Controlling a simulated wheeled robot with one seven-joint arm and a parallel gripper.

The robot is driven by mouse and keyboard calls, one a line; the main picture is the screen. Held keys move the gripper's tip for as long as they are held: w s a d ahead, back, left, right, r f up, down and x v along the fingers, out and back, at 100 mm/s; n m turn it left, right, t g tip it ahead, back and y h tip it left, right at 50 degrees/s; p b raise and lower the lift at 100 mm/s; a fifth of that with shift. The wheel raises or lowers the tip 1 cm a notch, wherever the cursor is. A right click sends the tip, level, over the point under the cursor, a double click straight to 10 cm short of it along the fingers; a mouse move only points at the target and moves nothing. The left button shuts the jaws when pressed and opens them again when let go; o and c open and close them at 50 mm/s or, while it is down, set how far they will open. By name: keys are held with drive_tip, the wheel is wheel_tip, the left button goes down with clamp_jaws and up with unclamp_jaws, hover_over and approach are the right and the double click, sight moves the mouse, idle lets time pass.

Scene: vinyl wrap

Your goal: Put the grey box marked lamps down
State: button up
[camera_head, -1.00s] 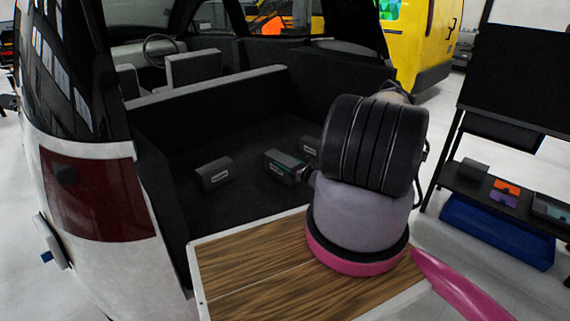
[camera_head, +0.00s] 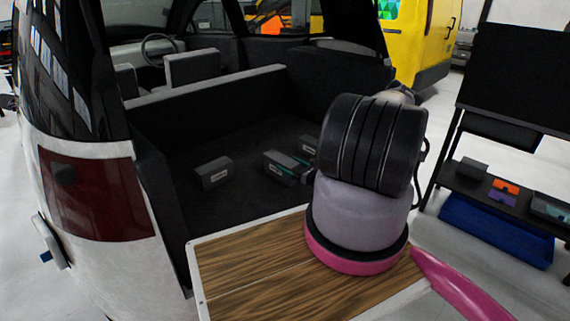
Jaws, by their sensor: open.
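Several small grey boxes with pale labels lie on the dark floor of the car's cargo bay. One grey box (camera_head: 213,174) is at the left, one (camera_head: 278,163) is in the middle, and one (camera_head: 308,144) is at the right, partly behind my arm. The labels are too small to read, so I cannot tell which says lamps. My gripper (camera_head: 299,171) shows only as a small teal and dark part at the right side of the middle box. It is open; my arm hides most of it. I cannot tell whether it touches that box.
The wooden tailgate (camera_head: 250,270) lies under my arm. A seat-back wall (camera_head: 215,95) closes the bay at the far side. A black shelf (camera_head: 495,195) with several boxes and a blue bin (camera_head: 495,232) stands at the right.

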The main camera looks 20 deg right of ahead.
drive_tip(key=v, duration=0.8)
drive_tip(key=shift+s+d+r, duration=0.1)
drive_tip(key=shift+s+d, duration=0.05)
drive_tip(key=shift+s, duration=0.25)
drive_tip(key=a+r+n+g+y, duration=0.2)
drive_tip(key=a+r+n+g, duration=0.35)
drive_tip(key=r, duration=0.55)
drive_tip(key=s+a+r+n+g+y, duration=0.1)
drive_tip(key=a+r+n+g, duration=0.5)
drive_tip(key=r, duration=0.6)
drive_tip(key=a+r+n+g+y, duration=0.2)
drive_tip(key=a+r+n, duration=0.2)
drive_tip(key=r+n, duration=0.5)
drive_tip(key=s+a+r+n+t+h, duration=0.1)
drive_tip(key=s+a+r+n+h, duration=0.1)
drive_tip(key=s+r, duration=0.6)
drive_tip(key=s+a+r+n+t+h, duration=0.1)
drive_tip(key=s+a+r+n+h, duration=0.1)
drive_tip(key=s+r, duration=0.6)
drive_tip(key=s+a+r+n+t+h, duration=0.1)
drive_tip(key=s+a+r+n+h, duration=0.1)
drive_tip(key=s+r+h, duration=0.3)
drive_tip(key=s+r+n, duration=0.1)
drive_tip(key=s+r, duration=0.2)
drive_tip(key=r, duration=0.1)
drive_tip(key=shift+a+r+t, duration=0.3)
drive_tip(key=shift+a+t, duration=0.05)
